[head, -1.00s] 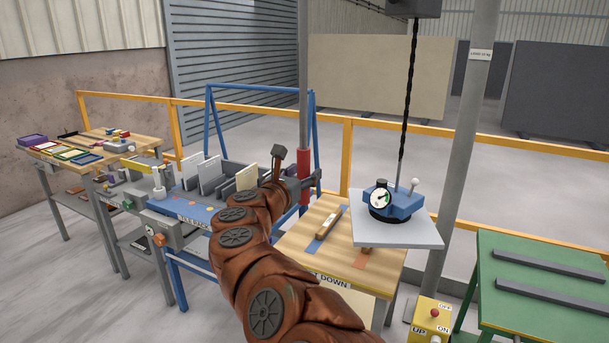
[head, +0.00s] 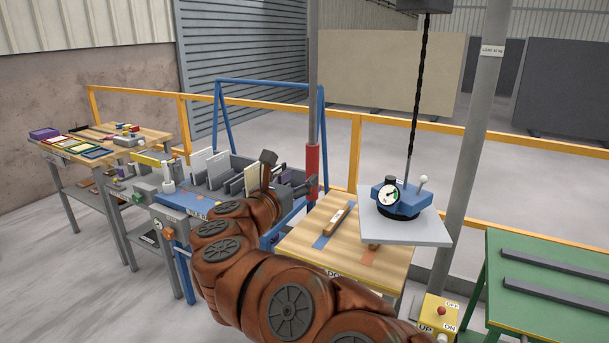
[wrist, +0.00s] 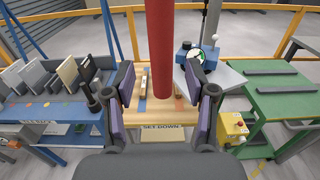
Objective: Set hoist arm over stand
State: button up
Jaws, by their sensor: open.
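A red sleeve (head: 312,168) sits on the lower end of a grey vertical pole. In the wrist view the red sleeve (wrist: 160,50) shows between my open fingers; contact cannot be judged. My gripper (head: 294,178) is just left of the sleeve in the head view; its purple-padded fingers (wrist: 161,98) are apart. A green stand (head: 545,312) with two dark bars is at the right.
A yellow control box (head: 436,318) stands between the table and green stand. A grey post (head: 470,160) rises behind it. A blue tile rack (head: 200,207) stands left, before a yellow rail (head: 345,150). Floor is open at the left.

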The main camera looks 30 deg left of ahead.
jog(key=shift+s, duration=2.65)
